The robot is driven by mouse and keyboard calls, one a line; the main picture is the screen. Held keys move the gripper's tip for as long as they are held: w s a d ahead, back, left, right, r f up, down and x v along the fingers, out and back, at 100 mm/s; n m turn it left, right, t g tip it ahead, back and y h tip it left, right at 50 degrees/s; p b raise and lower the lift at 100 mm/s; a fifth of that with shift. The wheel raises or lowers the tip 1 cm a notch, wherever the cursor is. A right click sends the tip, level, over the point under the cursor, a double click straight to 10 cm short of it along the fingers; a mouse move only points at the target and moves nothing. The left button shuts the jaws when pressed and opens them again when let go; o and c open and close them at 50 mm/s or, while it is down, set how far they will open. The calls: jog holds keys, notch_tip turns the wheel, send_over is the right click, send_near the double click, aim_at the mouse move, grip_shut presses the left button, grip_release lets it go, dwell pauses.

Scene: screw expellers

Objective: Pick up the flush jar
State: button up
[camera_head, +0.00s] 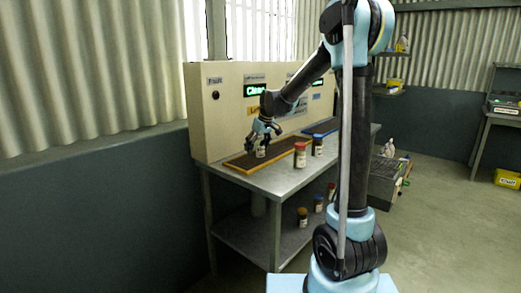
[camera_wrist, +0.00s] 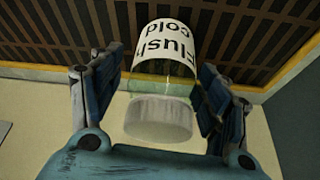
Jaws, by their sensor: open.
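The flush jar (camera_wrist: 168,52) has a white label reading "Flush cold" and a pale whitish lid (camera_wrist: 158,118). In the wrist view it lies between the two fingers of my gripper (camera_wrist: 162,78), which are open on either side of it. A gap shows on the left; the right finger is close to the jar, and I cannot tell if it touches. In the head view the jar (camera_head: 261,152) stands on the yellow-rimmed slatted tray (camera_head: 240,167), directly under my gripper (camera_head: 262,138), which partly hides it.
A red-lidded jar (camera_head: 300,156) and a blue-lidded jar (camera_head: 318,147) stand to the right on the metal bench (camera_head: 270,183). A panel (camera_head: 225,110) with a green display rises behind the tray. Several jars sit on the lower shelf (camera_head: 262,235).

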jog(key=c, duration=1.4)
jog(key=shift+c, duration=0.2)
jog(key=shift+r, duration=0.15)
